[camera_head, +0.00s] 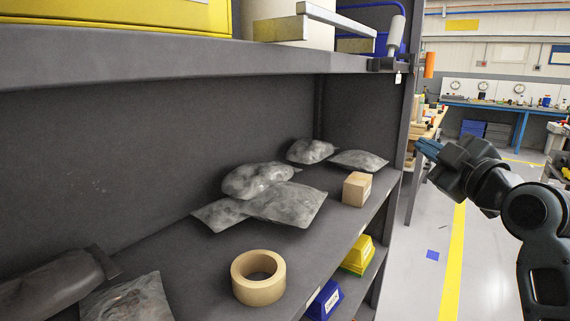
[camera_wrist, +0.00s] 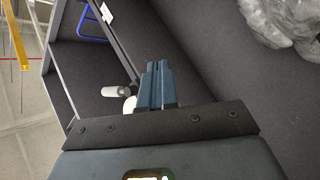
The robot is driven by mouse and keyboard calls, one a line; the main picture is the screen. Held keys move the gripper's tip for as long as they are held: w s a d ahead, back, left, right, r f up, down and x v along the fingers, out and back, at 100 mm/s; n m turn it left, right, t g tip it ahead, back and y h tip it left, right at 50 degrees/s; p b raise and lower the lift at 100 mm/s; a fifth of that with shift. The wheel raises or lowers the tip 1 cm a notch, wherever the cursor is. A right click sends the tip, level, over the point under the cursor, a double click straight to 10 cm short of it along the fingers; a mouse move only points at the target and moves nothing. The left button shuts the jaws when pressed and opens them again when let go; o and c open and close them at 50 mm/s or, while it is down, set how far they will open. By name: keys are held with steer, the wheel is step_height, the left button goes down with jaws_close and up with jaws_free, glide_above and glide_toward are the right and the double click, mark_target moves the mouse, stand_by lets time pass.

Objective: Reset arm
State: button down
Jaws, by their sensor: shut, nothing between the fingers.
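My gripper (camera_head: 428,147) is at the right of the head view, raised in the open space just beyond the shelf's right end. Its blue fingers point left toward the shelf. In the wrist view the two fingers (camera_wrist: 157,84) lie side by side, shut, with nothing between them. My arm comes in from the right edge of the head view. The gripper touches nothing that I can see.
The dark shelf (camera_head: 190,260) holds several grey bags (camera_head: 289,203), a tape roll (camera_head: 258,278) and a small cardboard box (camera_head: 356,189). Yellow (camera_head: 357,254) and blue (camera_head: 325,299) bins sit below. A shelf upright (camera_head: 398,150) stands left of my gripper. The floor aisle is clear.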

steer(key=s+a+f+m+g+h, duration=0.3)
steer(key=s+f+m, duration=0.6)
steer(key=s+f, duration=1.45)
steer(key=s+a+f+m+g+h, duration=0.1)
steer(key=s+m, duration=0.3)
steer(key=s, duration=2.6)
steer(key=shift+a+f, duration=0.35)
steer(key=shift+a, duration=0.05)
